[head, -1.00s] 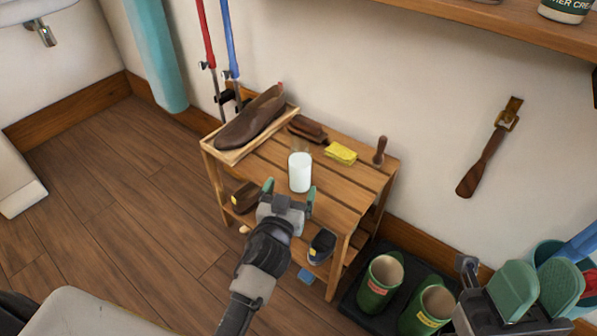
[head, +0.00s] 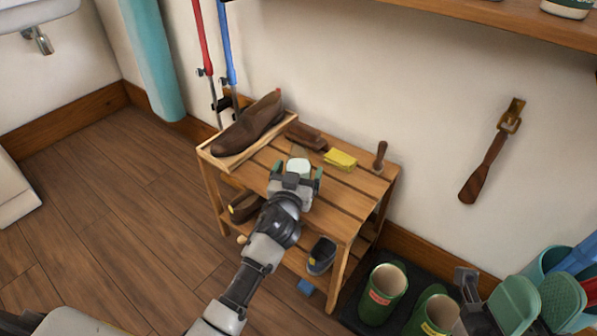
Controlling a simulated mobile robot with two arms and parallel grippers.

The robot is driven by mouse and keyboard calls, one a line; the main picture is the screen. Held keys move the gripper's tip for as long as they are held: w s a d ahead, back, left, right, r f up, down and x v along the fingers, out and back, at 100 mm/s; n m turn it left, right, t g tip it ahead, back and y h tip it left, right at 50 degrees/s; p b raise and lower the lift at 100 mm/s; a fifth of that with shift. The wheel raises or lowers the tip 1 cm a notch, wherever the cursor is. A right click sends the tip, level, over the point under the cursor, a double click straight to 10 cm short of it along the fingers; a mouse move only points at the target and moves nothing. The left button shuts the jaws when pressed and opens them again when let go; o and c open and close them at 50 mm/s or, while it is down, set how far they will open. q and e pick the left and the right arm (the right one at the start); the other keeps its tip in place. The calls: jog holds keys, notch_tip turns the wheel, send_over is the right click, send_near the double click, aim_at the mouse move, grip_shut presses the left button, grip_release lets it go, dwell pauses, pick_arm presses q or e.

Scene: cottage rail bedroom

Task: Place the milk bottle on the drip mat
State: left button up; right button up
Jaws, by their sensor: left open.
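The white milk bottle (head: 299,166) stands on the slatted wooden bench; its lower part is hidden behind my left gripper. My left gripper (head: 297,174) is open, with its green-padded fingers on either side of the bottle in the picture. I cannot tell whether they touch it. A dark mat (head: 350,318), which looks like the drip mat, lies on the floor right of the bench, with green boots (head: 381,294) on it. My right gripper (head: 539,300) is at the lower right, near the camera, its two green pads apart and nothing seen between them.
The bench (head: 345,205) also holds a brown shoe (head: 248,125) on a wooden tray, a brush (head: 306,135), a yellow cloth (head: 340,160) and a wooden-handled tool (head: 380,156). Shoes sit on its lower shelf. A teal bucket (head: 548,262) stands at the right. Floor at left is clear.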

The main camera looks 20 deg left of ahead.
pick_arm(q)
jog(key=c, duration=1.4)
jog(key=shift+r, duration=0.25)
